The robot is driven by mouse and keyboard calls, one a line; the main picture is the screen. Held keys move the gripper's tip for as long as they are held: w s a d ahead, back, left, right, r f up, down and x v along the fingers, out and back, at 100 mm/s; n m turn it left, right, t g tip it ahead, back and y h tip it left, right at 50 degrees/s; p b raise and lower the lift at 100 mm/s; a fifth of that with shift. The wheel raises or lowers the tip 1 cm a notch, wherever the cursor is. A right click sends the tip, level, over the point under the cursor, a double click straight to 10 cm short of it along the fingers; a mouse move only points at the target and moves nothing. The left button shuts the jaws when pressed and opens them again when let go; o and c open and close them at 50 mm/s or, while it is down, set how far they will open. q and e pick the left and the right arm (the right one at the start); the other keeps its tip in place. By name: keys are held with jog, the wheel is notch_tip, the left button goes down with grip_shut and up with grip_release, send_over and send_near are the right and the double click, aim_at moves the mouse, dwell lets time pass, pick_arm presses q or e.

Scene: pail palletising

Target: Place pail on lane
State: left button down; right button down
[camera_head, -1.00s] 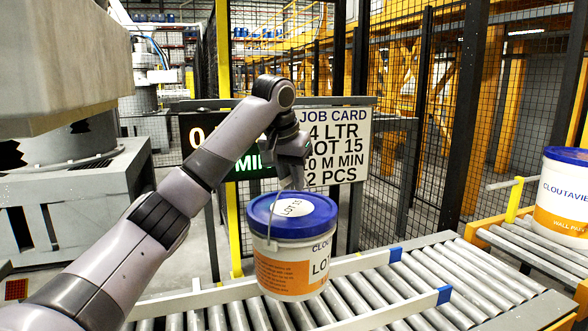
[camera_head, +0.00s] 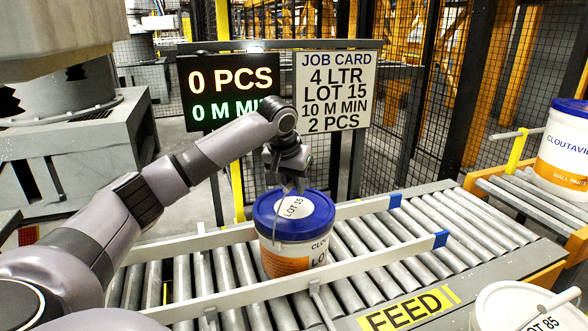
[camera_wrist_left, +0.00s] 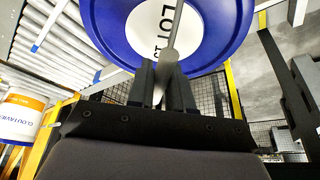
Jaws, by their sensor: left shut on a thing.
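A white pail (camera_head: 290,250) with a blue lid marked LOT 15 and an orange label band is upright at the roller lane (camera_head: 205,285), between its two guide rails. I cannot tell whether its base touches the rollers. My left gripper (camera_head: 287,186) is above the lid, shut on the pail's handle. In the left wrist view, the left gripper's fingers (camera_wrist_left: 162,85) close on the handle, with the blue lid (camera_wrist_left: 215,25) beyond. My right gripper does not show.
A job card (camera_head: 333,92) reads 4 LTR, LOT 15, 2 PCS; the display (camera_head: 228,85) reads 0 PCS. Another blue-lidded pail (camera_head: 565,150) stands on rollers at right. A LOT 85 pail (camera_head: 515,305) is at lower right, by the FEED sign (camera_head: 408,310). Rollers right of the held pail are clear.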

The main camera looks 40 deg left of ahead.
pick_arm(q)
jog(key=shift+f, duration=0.15)
jog(key=c, duration=1.4)
grip_release()
jog(key=shift+f, duration=0.35)
jog(key=shift+c, duration=0.2)
jog(key=o, duration=0.4)
jog(key=shift+d+r, duration=0.1)
jog(key=v, duration=1.2)
jog(key=shift+s, duration=0.1)
